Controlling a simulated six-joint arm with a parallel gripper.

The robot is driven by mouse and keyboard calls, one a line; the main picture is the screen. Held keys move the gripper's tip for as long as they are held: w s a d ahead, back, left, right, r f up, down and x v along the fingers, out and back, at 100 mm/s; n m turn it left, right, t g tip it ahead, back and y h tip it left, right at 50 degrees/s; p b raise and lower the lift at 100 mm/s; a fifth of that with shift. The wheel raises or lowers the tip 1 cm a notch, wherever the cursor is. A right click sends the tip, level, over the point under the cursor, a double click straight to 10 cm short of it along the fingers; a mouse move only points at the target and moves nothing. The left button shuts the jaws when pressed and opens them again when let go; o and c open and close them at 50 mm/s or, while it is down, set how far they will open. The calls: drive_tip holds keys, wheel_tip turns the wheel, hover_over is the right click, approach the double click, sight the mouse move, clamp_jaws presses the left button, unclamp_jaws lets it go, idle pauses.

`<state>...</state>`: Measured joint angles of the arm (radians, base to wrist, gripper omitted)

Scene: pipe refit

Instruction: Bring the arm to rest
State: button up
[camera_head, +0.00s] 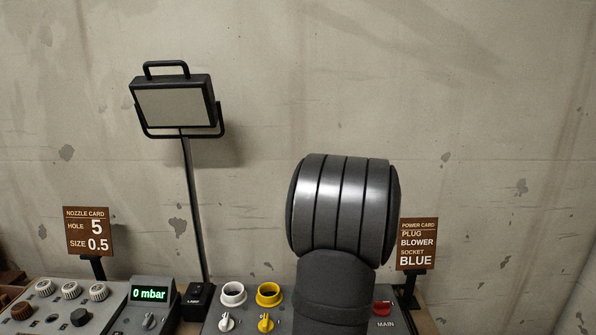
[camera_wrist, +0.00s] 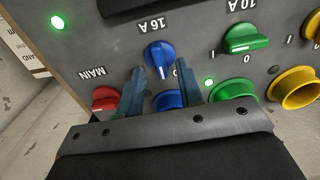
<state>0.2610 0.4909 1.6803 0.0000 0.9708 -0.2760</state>
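In the wrist view my gripper (camera_wrist: 161,68) has its two fingers apart, with nothing held between them. The fingertips are close to the blue knob (camera_wrist: 159,54) labelled 16 A, one to each side of it; I cannot tell whether they touch it. A blue socket (camera_wrist: 168,100) shows between the fingers, nearer the gripper body and partly hidden. In the head view my dark arm stands in front of the panel (camera_head: 217,315) and hides much of it. The gripper itself does not show there.
The wrist view shows a red knob (camera_wrist: 105,98) marked MAIN, a green knob (camera_wrist: 247,37) and a yellow socket (camera_wrist: 294,88). The head view shows a lamp (camera_head: 173,103), a nozzle card (camera_head: 89,231), a power card (camera_head: 417,243) and a 0 mbar display (camera_head: 149,294).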

wheel_tip(320, 180, up, 15)
wheel_tip(320, 180, down, 17)
drive_tip(key=shift+r, duration=0.2)
drive_tip(key=shift+f, duration=0.35)
drive_tip(key=m, duration=0.5)
drive_tip(key=shift+r, duration=0.1)
drive_tip(key=m, duration=0.4)
drive_tip(key=shift+m, duration=0.4)
drive_tip(key=shift+r, duration=0.1)
